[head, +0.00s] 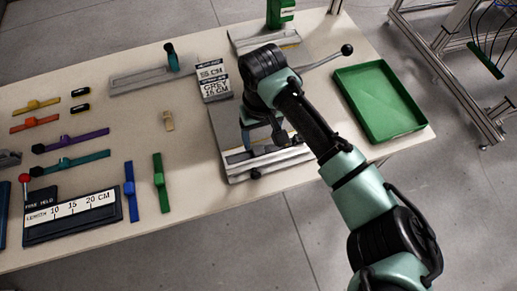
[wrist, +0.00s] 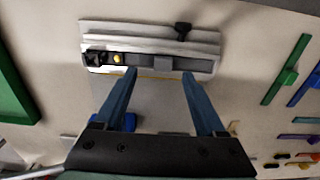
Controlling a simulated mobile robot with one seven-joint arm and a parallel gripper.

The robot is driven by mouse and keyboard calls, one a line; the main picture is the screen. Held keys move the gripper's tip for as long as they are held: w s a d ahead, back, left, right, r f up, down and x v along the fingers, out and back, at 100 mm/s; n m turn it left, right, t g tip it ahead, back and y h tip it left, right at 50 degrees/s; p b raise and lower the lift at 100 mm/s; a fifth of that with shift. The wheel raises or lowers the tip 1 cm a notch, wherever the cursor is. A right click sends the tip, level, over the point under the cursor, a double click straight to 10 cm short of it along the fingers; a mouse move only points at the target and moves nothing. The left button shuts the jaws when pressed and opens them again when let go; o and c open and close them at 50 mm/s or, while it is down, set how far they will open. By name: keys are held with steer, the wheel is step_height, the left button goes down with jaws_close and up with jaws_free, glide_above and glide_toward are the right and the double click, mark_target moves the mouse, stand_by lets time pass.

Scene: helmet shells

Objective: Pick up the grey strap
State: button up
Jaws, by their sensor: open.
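A grey bar with a raised block (wrist: 172,65), which looks like the grey strap, lies in the slot of a pale fixture (wrist: 150,28) in the wrist view. Beside the block are a yellow dot and a dark part. My gripper (wrist: 160,80) is open and empty, its two blue fingers spread apart on the near side of the slot. In the head view my gripper (head: 262,135) hangs over the same fixture (head: 238,172), and my arm and fingers hide much of the slot, so the strap is not clear there.
A green tray (head: 380,100) stands at the table's right. A lever with a black ball (head: 347,50) sticks out behind my arm. A black-and-white sign (head: 212,78) stands left of my gripper. Coloured straps, such as a green one (head: 161,183), lie at the left.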

mark_target(259, 149)
steer(key=f, duration=0.5)
steer(key=shift+a, duration=0.3)
jaws_close()
